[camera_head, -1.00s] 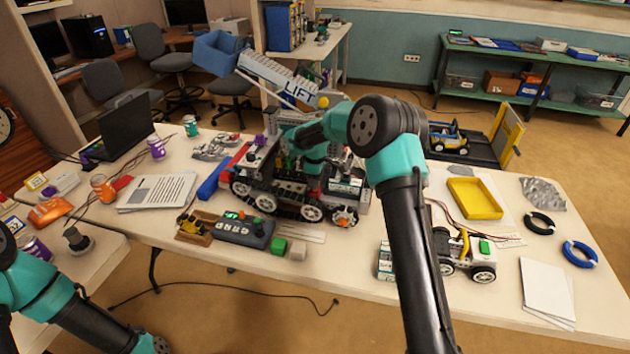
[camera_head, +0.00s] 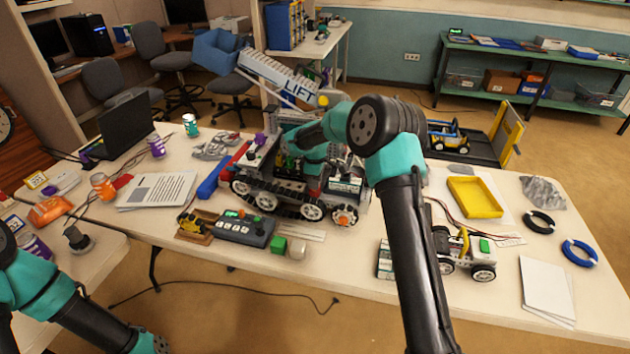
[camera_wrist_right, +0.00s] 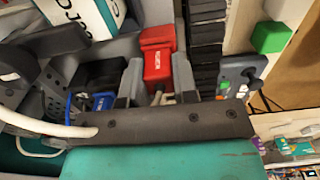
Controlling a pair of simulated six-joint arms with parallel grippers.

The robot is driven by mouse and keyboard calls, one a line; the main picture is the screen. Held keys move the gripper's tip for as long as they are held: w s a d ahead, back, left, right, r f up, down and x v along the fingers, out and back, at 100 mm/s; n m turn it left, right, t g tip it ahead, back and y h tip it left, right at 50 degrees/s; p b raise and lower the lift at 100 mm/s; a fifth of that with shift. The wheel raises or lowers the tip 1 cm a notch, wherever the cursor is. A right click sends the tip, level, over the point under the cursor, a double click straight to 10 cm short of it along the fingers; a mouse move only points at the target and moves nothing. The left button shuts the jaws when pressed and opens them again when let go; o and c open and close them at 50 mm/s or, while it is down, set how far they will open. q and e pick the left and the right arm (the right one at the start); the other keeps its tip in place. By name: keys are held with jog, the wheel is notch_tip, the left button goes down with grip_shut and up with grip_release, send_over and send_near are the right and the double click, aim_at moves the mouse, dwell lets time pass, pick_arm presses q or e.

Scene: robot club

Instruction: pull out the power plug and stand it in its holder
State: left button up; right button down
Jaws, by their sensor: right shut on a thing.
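My right gripper (camera_wrist_right: 157,72) is shut on a red power plug (camera_wrist_right: 158,66) with short leads at its near end. The plug's far end sits against a second red connector block (camera_wrist_right: 156,37) in the right wrist view; they look touching and in line. In the head view my right gripper (camera_head: 288,160) reaches into the large tracked robot vehicle (camera_head: 272,195); the plug is hidden there by my arm. I cannot pick out the plug's holder for certain. My left arm is at the lower left; its gripper is out of view.
A small white car (camera_head: 470,250) and yellow tray (camera_head: 475,197) are to the right. A blue lift bin (camera_head: 217,52) rises behind.

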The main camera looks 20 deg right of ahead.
jog(key=shift+f, duration=0.1)
jog(key=c, duration=0.8)
grip_release()
jog(key=shift+r, duration=3.55)
